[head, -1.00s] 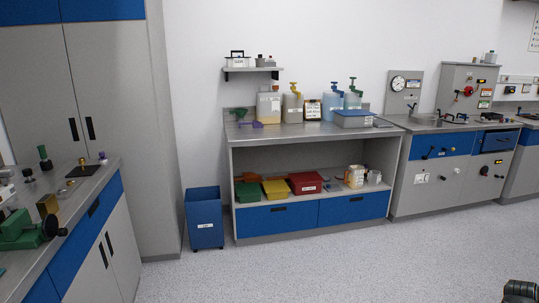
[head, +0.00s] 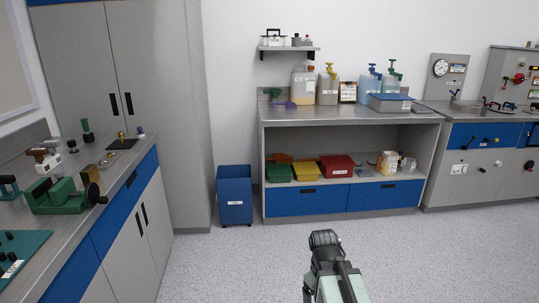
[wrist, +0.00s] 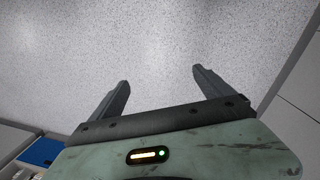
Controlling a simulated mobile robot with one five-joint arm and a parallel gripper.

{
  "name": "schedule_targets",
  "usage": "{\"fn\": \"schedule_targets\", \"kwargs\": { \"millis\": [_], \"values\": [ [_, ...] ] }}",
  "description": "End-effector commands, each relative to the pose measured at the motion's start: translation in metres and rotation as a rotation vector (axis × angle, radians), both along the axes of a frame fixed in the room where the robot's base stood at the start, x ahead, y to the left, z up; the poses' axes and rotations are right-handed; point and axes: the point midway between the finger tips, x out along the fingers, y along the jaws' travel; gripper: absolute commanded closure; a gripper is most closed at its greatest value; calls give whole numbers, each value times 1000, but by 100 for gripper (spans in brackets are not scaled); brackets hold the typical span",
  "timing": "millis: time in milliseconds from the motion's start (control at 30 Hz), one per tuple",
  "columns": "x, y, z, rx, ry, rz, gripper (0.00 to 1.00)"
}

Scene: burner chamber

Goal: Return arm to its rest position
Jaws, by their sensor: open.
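My gripper (wrist: 158,88) shows in the wrist view with its two dark fingers spread apart. Nothing is between them, and speckled grey floor lies beyond. In the head view, part of my arm (head: 332,265) rises from the bottom edge, right of the middle, over open floor. The fingers cannot be made out in the head view.
A workbench (head: 345,118) with bottles and trays stands ahead against the wall. A blue bin (head: 235,195) stands left of it. A counter (head: 125,195) with a green vise (head: 62,195) runs along the left. The floor (head: 240,265) between is clear.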

Motion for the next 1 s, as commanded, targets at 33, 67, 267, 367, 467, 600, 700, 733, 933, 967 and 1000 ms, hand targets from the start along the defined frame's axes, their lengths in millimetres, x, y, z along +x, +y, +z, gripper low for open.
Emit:
{"fn": "schedule_targets", "kwargs": {
  "millis": [33,67,267,367,467,600,700,733,933,967,1000],
  "values": [
    [-7,10,-1,32,-8,-94,9],
    [-9,13,-1,52,-11,-160,9],
    [-9,22,32,94,-22,-443,9],
    [-9,22,62,93,-23,-441,9],
    [-9,21,94,93,-23,-440,9],
    [-9,21,144,92,-22,-439,9],
    [-9,21,176,92,-22,-439,9],
    [-9,21,182,92,-22,-439,9],
    [-9,21,193,92,-22,-438,9],
    [-9,21,192,92,-22,-438,9],
    [-9,21,191,92,-22,-438,9]
  ]
}}
